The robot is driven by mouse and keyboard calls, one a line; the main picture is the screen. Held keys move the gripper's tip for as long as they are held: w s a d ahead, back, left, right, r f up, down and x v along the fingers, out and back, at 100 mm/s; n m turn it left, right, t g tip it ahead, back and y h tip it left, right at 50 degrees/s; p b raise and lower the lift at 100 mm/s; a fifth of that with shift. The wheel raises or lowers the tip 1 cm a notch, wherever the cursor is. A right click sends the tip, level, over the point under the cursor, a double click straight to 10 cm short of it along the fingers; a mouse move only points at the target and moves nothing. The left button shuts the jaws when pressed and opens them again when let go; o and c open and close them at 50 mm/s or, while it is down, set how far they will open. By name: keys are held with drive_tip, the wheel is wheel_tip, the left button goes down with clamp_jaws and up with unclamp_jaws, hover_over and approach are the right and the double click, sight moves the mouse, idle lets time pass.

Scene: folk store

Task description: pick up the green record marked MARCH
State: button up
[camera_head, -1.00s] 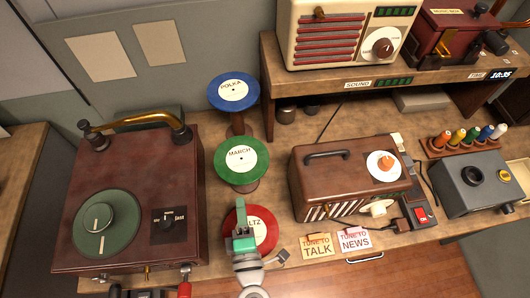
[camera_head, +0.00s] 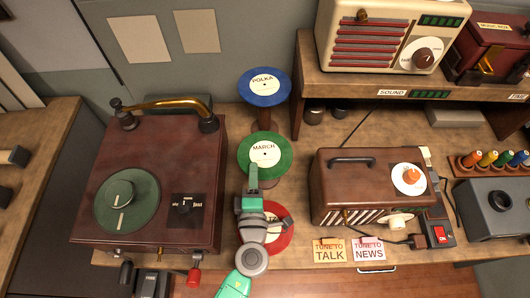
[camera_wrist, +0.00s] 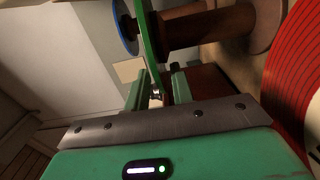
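The green record marked MARCH (camera_head: 280,152) lies flat on its brown stand, between the blue and red records. In the wrist view the green record (camera_wrist: 149,42) shows edge-on, its near rim pointing in between my fingers. My gripper (camera_head: 253,172) is at the record's near edge, just left of the label's middle. In the wrist view my gripper (camera_wrist: 157,84) is open, with a finger on either side of the rim and gaps showing. The brown stand (camera_wrist: 210,27) is beside the fingers. I cannot tell whether either finger touches the record.
The blue POLKA record (camera_head: 264,97) stands behind. The red record (camera_head: 281,238) is partly hidden under my arm. The maroon turntable box (camera_head: 150,170) is close on the left. A brown radio (camera_head: 335,192) stands on the right, with TALK (camera_head: 329,251) and NEWS (camera_head: 369,250) cards in front.

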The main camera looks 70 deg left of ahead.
clamp_jaws()
wheel_tip(320, 180, up, 10)
drive_tip(key=p, duration=0.6)
